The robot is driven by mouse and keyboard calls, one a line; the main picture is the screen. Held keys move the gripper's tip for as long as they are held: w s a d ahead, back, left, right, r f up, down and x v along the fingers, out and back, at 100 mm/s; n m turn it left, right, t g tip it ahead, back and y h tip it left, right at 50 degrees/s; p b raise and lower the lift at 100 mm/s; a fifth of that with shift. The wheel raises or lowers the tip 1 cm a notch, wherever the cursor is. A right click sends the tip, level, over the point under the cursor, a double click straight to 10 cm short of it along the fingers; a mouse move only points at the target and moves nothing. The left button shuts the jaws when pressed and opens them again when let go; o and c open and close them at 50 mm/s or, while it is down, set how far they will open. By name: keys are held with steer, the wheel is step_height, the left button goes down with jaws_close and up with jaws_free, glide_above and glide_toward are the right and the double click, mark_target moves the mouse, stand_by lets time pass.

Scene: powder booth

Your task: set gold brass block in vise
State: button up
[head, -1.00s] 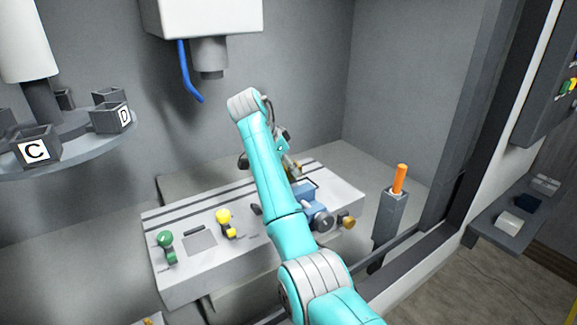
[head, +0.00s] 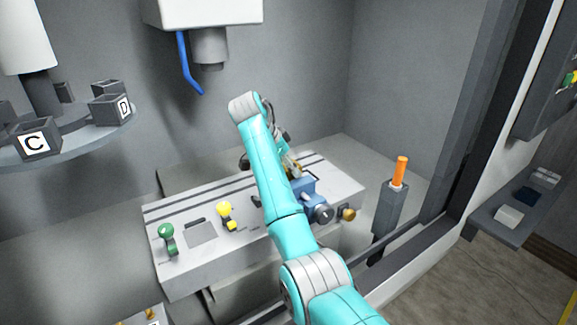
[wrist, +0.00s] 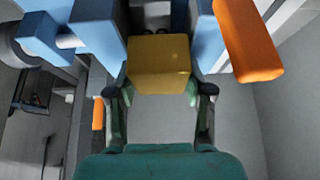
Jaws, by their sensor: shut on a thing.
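The gold brass block (wrist: 158,63) is between the fingertips of my gripper (wrist: 160,82) in the wrist view. My gripper is shut on it. The blue vise (wrist: 97,28) shows at the top of the wrist view, with blue jaw faces on both sides of the block. Whether the block touches the vise floor is hidden. In the head view the vise (head: 306,203) sits on the grey bench, and my gripper (head: 291,167) is just above and behind it, partly hidden by my arm.
The slotted grey bench (head: 185,262) carries a green knob (head: 166,233) and a yellow knob (head: 225,211). An orange stick (head: 400,171) stands in a grey post to the right. A large orange bar (wrist: 248,40) is close beside the vise. Lettered bins (head: 33,141) sit at left.

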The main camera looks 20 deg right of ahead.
steer(key=shift+f, duration=0.15)
steer(key=shift+s+f, duration=0.15)
steer(key=shift+f, duration=0.65)
steer(key=o, duration=1.5)
steer(key=shift+f, duration=0.15)
